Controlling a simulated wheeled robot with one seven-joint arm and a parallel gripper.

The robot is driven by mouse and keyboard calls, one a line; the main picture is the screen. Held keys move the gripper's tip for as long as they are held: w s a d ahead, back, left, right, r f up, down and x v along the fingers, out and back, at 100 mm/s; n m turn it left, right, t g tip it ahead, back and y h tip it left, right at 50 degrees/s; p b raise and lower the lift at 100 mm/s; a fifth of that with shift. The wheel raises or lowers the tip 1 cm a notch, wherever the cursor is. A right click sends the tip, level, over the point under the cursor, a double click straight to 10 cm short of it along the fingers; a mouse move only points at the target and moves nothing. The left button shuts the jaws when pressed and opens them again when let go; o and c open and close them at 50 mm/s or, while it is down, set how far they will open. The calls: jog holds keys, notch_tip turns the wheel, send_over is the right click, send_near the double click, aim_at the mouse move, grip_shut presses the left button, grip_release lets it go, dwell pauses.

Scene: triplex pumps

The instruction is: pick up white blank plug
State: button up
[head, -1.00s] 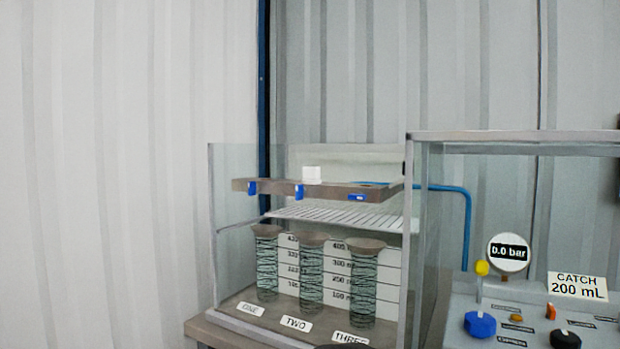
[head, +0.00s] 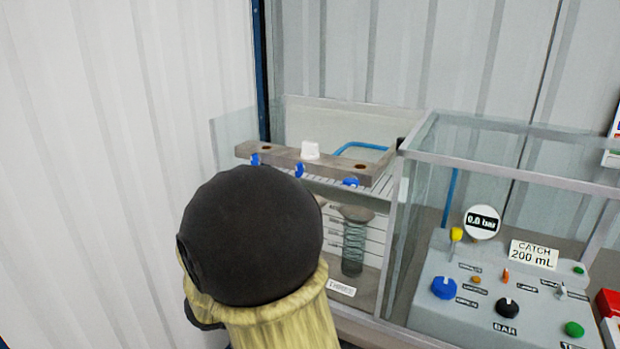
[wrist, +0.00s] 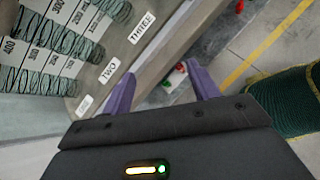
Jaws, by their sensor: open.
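The white blank plug (head: 310,151) stands upright on the grey-brown bar (head: 272,154) across the top of the glass tank, near the bar's middle hole position. My gripper (wrist: 163,85) shows in the wrist view with its two purple fingers spread apart and nothing between them. It is in front of the tank and below the bar, with the labels TWO and THREE to its upper left. The plug is not in the wrist view. In the head view my arm covers the lower left of the tank, and the gripper itself is not visible there.
The bar carries several blue taps (head: 299,171) along its front and has open holes at each side. A control panel (head: 430,310) with knobs and a gauge (head: 482,222) stands to the right behind glass. Coiled cylinders (head: 354,245) stand below the bar.

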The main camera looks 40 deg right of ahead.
jog(key=w+d+r+n+t+h+p, duration=0.1)
jog(key=w+r+n+t+h+p, duration=0.2)
jog(key=r, duration=0.9)
jog(key=w+r+n+t+h+p, duration=0.3)
jog(key=w+r+n+p, duration=0.2)
jog(key=r, duration=0.7)
jog(key=w+p, duration=0.2)
jog(key=p, duration=0.1)
jog(key=shift+w+d+r+t+p, duration=0.2)
jog(key=shift+w+d+t+p, duration=0.1)
jog(key=shift+w+d, duration=0.1)
jog(key=p, duration=0.3)
send_near(309, 150)
jog(key=x, duration=0.4)
jog(key=shift+w+d, duration=0.15)
jog(key=shift+w, duration=0.05)
